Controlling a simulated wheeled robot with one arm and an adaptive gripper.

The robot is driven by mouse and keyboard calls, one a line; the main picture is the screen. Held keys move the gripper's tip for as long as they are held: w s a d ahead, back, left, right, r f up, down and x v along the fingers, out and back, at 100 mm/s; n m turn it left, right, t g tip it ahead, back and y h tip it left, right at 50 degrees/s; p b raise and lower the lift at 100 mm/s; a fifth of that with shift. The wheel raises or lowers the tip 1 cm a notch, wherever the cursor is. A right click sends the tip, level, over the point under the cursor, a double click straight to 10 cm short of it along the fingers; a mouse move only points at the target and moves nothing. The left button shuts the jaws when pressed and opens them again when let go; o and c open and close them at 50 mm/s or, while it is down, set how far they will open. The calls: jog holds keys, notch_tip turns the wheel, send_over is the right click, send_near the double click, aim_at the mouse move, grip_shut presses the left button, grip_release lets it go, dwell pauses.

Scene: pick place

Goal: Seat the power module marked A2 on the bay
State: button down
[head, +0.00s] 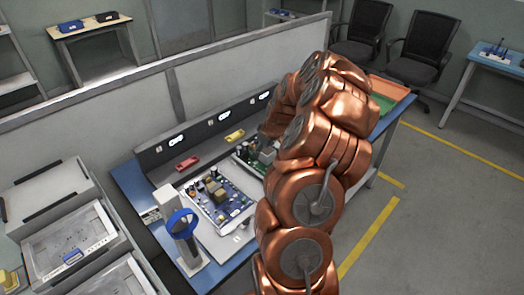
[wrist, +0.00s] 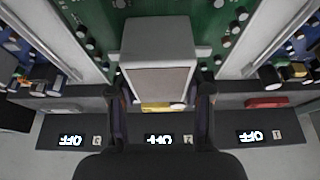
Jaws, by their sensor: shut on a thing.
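My gripper (wrist: 162,98) is shut on a grey box-shaped module (wrist: 156,42); one dark finger shows on each side of it in the wrist view. No A2 marking can be read on it. It is over a green circuit board (wrist: 205,20); I cannot tell whether they touch. In the head view the module (head: 267,155) shows small over a board beside my arm, which hides most of the gripper. The back panel (head: 160,152) carries several white lit signs, reading OFF in the wrist view. Which part is the bay is not clear.
A red piece (head: 187,163) and a yellow piece (head: 234,134) lie along the panel. A blue board (head: 220,198) lies on the blue bench (head: 128,180). A stand with a blue ring (head: 181,222) is at the front left. An orange-rimmed tray (head: 392,88) is at the far right.

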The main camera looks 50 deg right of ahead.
jog(key=shift+f+b, duration=1)
jog(key=shift+b, duration=0.75)
dwell(1.8)
jog(key=shift+c, duration=2)
grip_release()
jog(key=shift+c, duration=0.2)
jog(key=c, duration=0.3)
jog(key=shift+r, duration=3.5)
